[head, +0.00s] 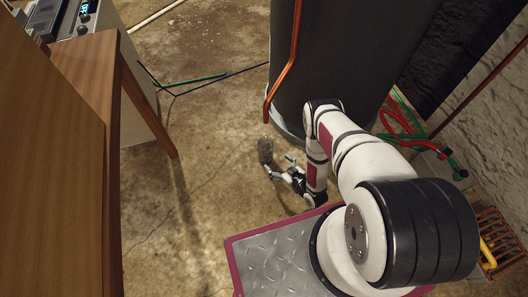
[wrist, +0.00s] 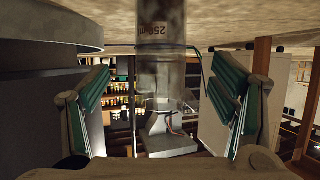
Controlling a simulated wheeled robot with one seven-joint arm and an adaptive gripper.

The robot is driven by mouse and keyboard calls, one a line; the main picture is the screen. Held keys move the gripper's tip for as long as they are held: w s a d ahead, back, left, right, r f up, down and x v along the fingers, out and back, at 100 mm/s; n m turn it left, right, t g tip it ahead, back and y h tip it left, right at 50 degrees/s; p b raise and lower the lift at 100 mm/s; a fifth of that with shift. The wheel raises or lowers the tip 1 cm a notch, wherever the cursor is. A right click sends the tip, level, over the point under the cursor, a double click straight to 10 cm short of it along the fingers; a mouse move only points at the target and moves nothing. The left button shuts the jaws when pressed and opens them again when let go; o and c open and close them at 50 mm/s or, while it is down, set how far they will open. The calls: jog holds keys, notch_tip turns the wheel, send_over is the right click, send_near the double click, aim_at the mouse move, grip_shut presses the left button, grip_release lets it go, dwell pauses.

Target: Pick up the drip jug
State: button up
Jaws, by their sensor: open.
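The drip jug (head: 265,150) is a small, clear grey glass vessel standing on the concrete floor, beneath the lower end of a copper pipe (head: 284,76). In the wrist view, which looks upside down, the jug (wrist: 160,70) is a see-through cylinder with a "250" marking, near the middle of the picture. My gripper (head: 280,165) is low over the floor, just below and right of the jug in the head view. In the wrist view my gripper (wrist: 165,98) has its green-padded fingers wide apart, with the jug appearing between them and clear space on both sides.
A large dark grey drum (head: 330,55) stands close behind the jug; its side (wrist: 50,30) fills the wrist view's left. A wooden table (head: 85,65) is at left. Red and green hoses (head: 405,130) lie at right. The floor left of the jug is clear.

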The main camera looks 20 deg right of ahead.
aim_at(270, 157)
jog(key=b+x, duration=0.1)
jog(key=x, duration=0.4)
jog(key=shift+w, duration=0.1)
jog(key=shift+b+x, duration=1.75)
jog(key=shift+x, duration=0.85)
jog(key=c, duration=1.4)
